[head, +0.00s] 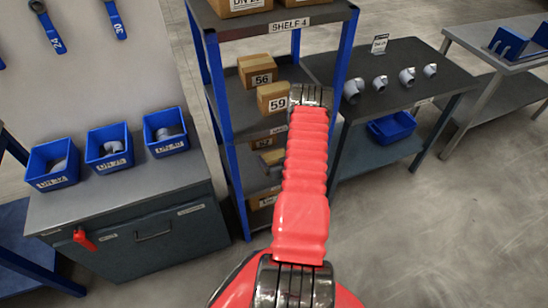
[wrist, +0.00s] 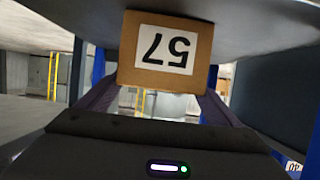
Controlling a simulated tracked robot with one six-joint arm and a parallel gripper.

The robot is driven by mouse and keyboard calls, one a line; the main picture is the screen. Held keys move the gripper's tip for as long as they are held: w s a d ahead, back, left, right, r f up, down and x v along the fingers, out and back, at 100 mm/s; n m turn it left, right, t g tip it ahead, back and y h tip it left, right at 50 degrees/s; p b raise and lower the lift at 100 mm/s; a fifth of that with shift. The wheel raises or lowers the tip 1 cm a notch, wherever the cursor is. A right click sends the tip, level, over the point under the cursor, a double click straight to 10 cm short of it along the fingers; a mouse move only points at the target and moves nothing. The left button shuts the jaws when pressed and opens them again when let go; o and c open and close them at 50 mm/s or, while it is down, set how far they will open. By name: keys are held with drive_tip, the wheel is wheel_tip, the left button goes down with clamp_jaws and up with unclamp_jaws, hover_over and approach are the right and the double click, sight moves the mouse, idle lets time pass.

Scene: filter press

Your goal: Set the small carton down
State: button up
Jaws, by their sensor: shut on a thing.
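A small brown carton (wrist: 165,48) with a white label reading 57, upside down in the wrist view, sits between the two fingers of my gripper (wrist: 166,92). The gripper is shut on it. A grey surface lies close to the carton along the top of the wrist view; I cannot tell whether they touch. In the head view my red arm reaches toward the blue-posted shelf rack (head: 217,85) and hides most of the gripper area. I cannot make out the held carton there for certain.
Cartons 56 (head: 257,70) and 59 (head: 272,97) stand on the rack's middle board, with more cartons above and below. A dark table (head: 410,75) with grey pipe fittings stands right. Blue bins (head: 53,165) stand on the left cabinet. The floor at front right is clear.

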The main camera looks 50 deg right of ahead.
drive_tip(key=o, duration=1.3)
drive_tip(key=shift+f, duration=0.1)
drive_tip(key=shift+c, duration=0.2)
drive_tip(key=v, duration=1.2)
drive_tip(key=shift+s, duration=0.15)
